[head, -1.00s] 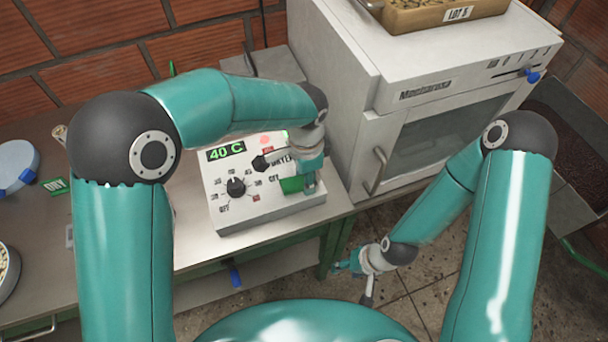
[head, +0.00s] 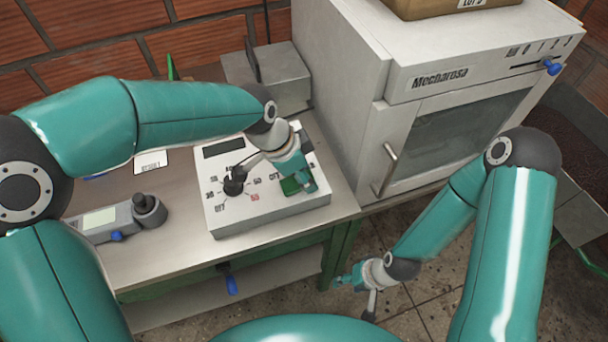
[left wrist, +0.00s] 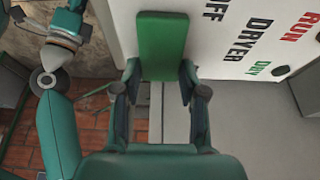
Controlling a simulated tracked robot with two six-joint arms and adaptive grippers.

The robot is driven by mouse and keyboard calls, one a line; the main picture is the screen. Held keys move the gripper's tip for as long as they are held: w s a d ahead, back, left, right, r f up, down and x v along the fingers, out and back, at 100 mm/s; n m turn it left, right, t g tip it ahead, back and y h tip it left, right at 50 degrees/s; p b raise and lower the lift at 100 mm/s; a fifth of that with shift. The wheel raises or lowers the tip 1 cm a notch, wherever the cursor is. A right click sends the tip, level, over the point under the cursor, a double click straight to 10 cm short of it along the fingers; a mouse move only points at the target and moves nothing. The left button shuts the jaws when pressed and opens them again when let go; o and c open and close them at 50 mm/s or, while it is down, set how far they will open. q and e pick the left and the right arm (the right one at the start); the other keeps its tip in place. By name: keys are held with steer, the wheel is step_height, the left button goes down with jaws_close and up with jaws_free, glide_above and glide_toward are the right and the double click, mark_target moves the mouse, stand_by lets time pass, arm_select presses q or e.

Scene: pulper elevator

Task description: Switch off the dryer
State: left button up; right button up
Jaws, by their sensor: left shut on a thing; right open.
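The white control box (head: 225,215) stands on the steel bench beside the dryer cabinet. Its display (head: 223,147) is dark. A black knob (head: 235,184) is on its top, near an OFF mark. My left gripper (head: 298,180) is over the box's right part, shut on a green handle (head: 289,187). In the left wrist view the handle (left wrist: 162,45) sits between the fingers (left wrist: 165,88), beside the words OFF, DRYER, RUN and DRY. My left wrist hides part of the panel, including its lamps. My right gripper (head: 352,281) is open and empty, low over the floor.
The white Mecharosa dryer cabinet (head: 335,90) stands close on the right, with a door handle (head: 387,168) and a blue-tipped slider (head: 551,67). A grey meter (head: 100,222) lies on the bench at left. A grey box (head: 268,80) stands behind the panel.

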mark_target(285, 186)
arm_select(q)
steer(key=o, duration=1.1)
steer(key=shift+o, duration=0.2)
steer(key=shift+r, duration=0.1)
steer(key=v, duration=1.1)
steer(key=shift+r, duration=0.3)
steer(key=shift+s+a, duration=0.1)
